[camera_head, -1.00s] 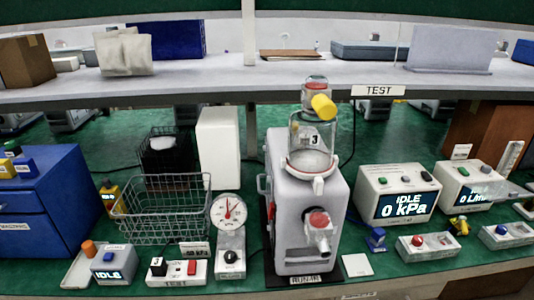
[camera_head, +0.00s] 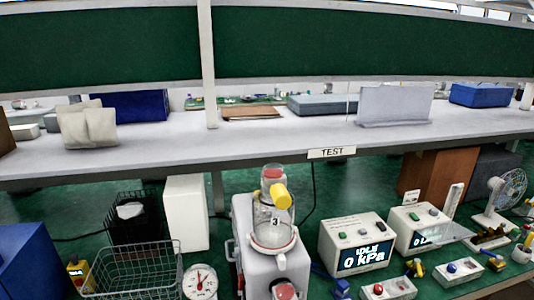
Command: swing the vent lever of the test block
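A round dial gauge (camera_head: 200,281) with a red needle is at the bottom edge of the head view. The lower part of its stand is cut off, and I cannot tell whether it is the test block. No vent lever can be made out with certainty. To its right stands a grey pump housing (camera_head: 242,222) with a clear canister (camera_head: 272,228) marked 3 and a yellow cap (camera_head: 282,196) on top. Its lower front is out of frame. Neither of my grippers is in view.
A wire basket (camera_head: 130,275) stands left of the gauge, a white box (camera_head: 187,213) behind it. An "IDLE 0 kPa" display unit (camera_head: 356,246) stands right of the pump. A shelf with a TEST label (camera_head: 332,152) overhangs the bench. A fan (camera_head: 508,190) is at far right.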

